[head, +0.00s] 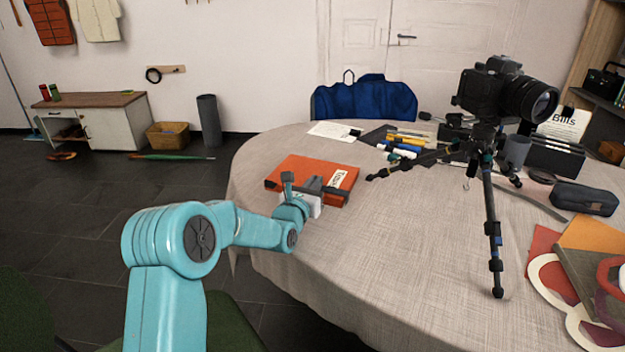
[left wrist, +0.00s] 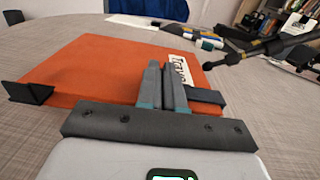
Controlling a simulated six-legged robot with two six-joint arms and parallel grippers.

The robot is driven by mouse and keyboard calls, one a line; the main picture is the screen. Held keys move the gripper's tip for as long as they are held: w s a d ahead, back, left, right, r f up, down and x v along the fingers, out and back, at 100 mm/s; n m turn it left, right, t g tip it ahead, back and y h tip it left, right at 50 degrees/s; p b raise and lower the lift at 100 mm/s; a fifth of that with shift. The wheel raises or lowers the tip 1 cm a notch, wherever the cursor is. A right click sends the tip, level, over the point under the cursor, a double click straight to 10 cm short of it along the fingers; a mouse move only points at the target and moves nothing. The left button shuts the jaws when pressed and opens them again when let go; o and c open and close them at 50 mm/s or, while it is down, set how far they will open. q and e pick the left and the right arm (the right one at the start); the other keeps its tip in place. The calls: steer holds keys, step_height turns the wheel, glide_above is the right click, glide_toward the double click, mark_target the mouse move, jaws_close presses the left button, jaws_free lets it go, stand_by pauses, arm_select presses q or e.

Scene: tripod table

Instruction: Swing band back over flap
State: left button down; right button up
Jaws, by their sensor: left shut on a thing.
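An orange folder (head: 308,168) with a white label lies flat near the left edge of the table; it also shows in the left wrist view (left wrist: 95,68). My left gripper (head: 316,183) is at the folder's near edge, its fingers (left wrist: 164,82) pressed close together low over the cover. It is shut on what I take to be the dark band (left wrist: 206,95), which shows as a short dark piece right of the fingers. A black piece (left wrist: 28,92) sits at the folder's left corner. The fingers hide the held part and much of the flap. My right gripper is out of view.
A camera (head: 497,88) on a tripod (head: 491,215) stands right of the folder, one leg reaching toward it. Pens (head: 405,140), a paper sheet (head: 333,130) and a blue chair (head: 365,100) are beyond. The tablecloth (head: 400,260) in front of the tripod is clear.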

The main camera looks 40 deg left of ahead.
arm_select(q)
steer(key=c, duration=1.3)
jaws_free()
steer(key=shift+f, duration=0.1)
steer(key=v, duration=1.6)
steer(key=shift+s, duration=0.2)
